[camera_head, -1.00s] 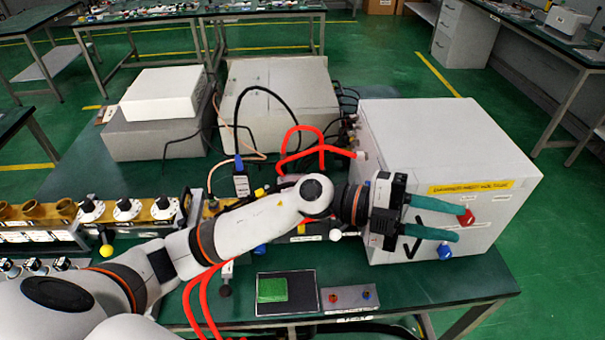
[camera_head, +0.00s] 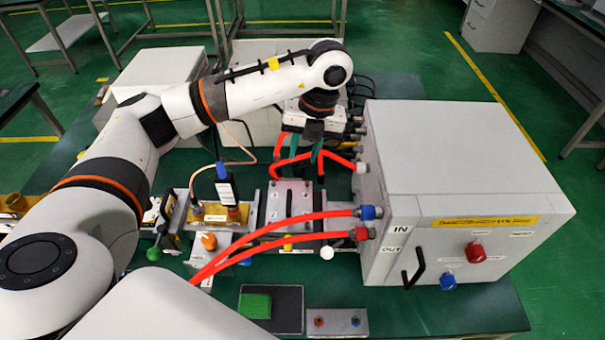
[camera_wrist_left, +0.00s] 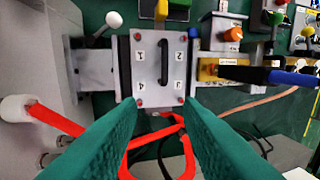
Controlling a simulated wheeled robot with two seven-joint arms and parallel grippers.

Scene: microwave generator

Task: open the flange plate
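The flange plate (camera_head: 291,201) is a grey metal plate with corner bolts, set in the waveguide line left of the big white box. In the left wrist view the plate (camera_wrist_left: 145,90) shows number labels and a dark upright handle (camera_wrist_left: 164,60) in its middle. My left gripper (camera_head: 318,155) points down just behind the plate in the head view. Its green fingers (camera_wrist_left: 160,108) are apart with nothing between them, their tips near the plate's lower edge in the wrist view. My right gripper is not in view.
The white box (camera_head: 460,170) stands close on the right, with red hoses (camera_head: 275,228) running to its IN and OUT ports. More red hose (camera_head: 290,158) loops beside my left fingers.

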